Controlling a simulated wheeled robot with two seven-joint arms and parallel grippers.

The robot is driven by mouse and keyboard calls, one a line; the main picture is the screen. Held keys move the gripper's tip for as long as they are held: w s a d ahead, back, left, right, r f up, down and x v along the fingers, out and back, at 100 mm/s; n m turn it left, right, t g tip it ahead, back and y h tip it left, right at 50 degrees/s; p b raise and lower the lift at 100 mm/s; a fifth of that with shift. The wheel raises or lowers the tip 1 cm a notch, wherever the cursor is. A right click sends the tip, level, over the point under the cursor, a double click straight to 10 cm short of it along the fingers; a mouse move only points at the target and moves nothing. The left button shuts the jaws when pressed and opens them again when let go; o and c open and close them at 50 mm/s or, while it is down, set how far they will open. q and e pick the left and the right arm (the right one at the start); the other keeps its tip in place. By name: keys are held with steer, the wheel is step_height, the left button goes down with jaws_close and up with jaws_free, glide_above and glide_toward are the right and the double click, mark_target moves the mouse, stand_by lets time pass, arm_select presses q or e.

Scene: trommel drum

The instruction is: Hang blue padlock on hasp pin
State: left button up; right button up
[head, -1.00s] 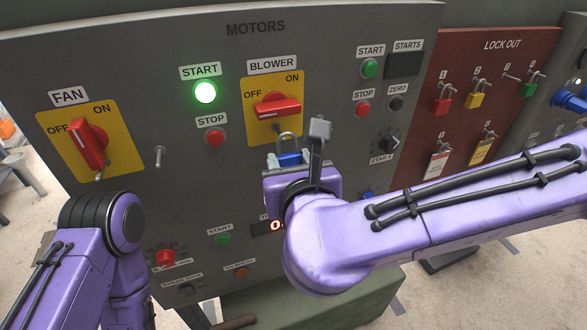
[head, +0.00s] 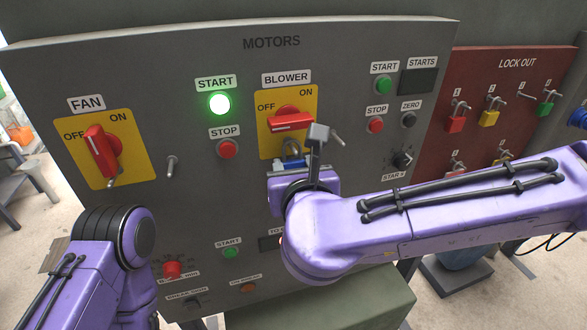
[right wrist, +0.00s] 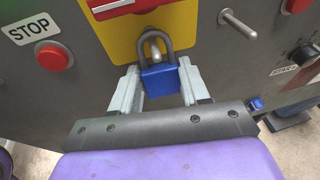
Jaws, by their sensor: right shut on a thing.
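The blue padlock (right wrist: 160,78) has a grey shackle and hangs upright between the two fingers of my right gripper (right wrist: 160,88), which is shut on its body. In the head view the padlock (head: 291,162) is at the bottom of the yellow BLOWER plate, partly hidden by the right gripper (head: 293,167). In the right wrist view, the rounded tip of the hasp pin (right wrist: 155,47) shows inside the shackle's loop. I cannot tell how far the shackle is over the pin. My left arm shows at lower left, but its gripper is out of view.
The red BLOWER switch (head: 291,122) sits just above the padlock. Another metal peg (right wrist: 238,24) sticks out of the panel to the right. A similar peg (head: 172,166) stands beside the FAN plate. The red LOCK OUT board (head: 480,130) at right holds several padlocks.

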steer(key=o, duration=1.2)
